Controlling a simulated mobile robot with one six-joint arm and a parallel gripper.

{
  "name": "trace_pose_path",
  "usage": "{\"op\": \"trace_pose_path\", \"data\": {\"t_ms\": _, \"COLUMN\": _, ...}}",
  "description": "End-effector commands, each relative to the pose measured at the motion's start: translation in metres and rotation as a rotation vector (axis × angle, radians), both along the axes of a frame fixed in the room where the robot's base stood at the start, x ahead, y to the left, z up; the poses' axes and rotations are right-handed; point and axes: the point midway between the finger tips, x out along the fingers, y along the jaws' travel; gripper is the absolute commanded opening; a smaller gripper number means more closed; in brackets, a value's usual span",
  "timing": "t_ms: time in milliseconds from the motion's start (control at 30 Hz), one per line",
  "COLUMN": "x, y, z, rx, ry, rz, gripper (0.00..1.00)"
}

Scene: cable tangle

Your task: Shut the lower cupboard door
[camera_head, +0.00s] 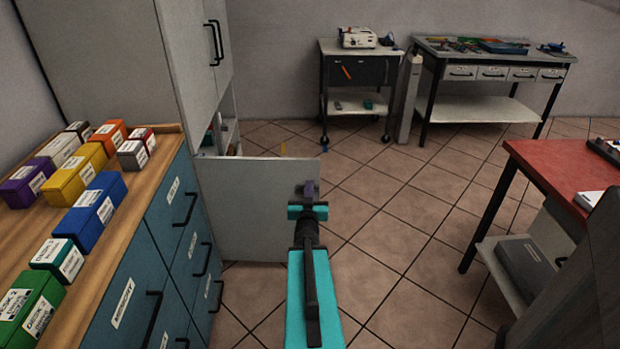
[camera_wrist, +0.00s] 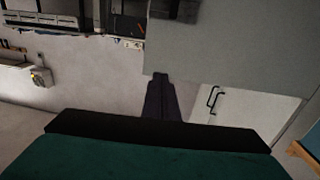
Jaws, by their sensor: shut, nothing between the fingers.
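The lower cupboard door (camera_head: 250,210) is a pale grey panel. It stands swung wide open, sticking out from the cupboard into the aisle past the blue drawer unit. Part of the open lower compartment (camera_head: 222,140) with things inside shows behind it. My gripper (camera_head: 308,188) is shut and empty, at the door's free right edge in the head view. In the wrist view, which looks upside down, the shut fingers (camera_wrist: 161,76) overlap the edge of the grey door panel (camera_wrist: 230,45). I cannot tell whether they touch it.
The upper cupboard doors (camera_head: 205,50) are shut, with black handles. The blue drawer unit (camera_head: 150,270) with several labelled boxes stands at left. A red-topped table (camera_head: 555,170) is at right. A trolley (camera_head: 352,75) and workbench (camera_head: 490,60) stand at the back. Tiled floor (camera_head: 385,205) between is clear.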

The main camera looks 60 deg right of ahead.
Motion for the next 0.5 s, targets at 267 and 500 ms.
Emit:
{"op": "trace_pose_path", "data": {"t_ms": 267, "x": 0.003, "y": -0.007, "z": -0.004, "rx": 0.000, "ry": 0.000, "rz": -0.002, "gripper": 0.00}}
{"op": "trace_pose_path", "data": {"t_ms": 500, "x": 0.007, "y": -0.012, "z": -0.004, "rx": 0.001, "ry": -0.001, "rz": -0.002, "gripper": 0.00}}
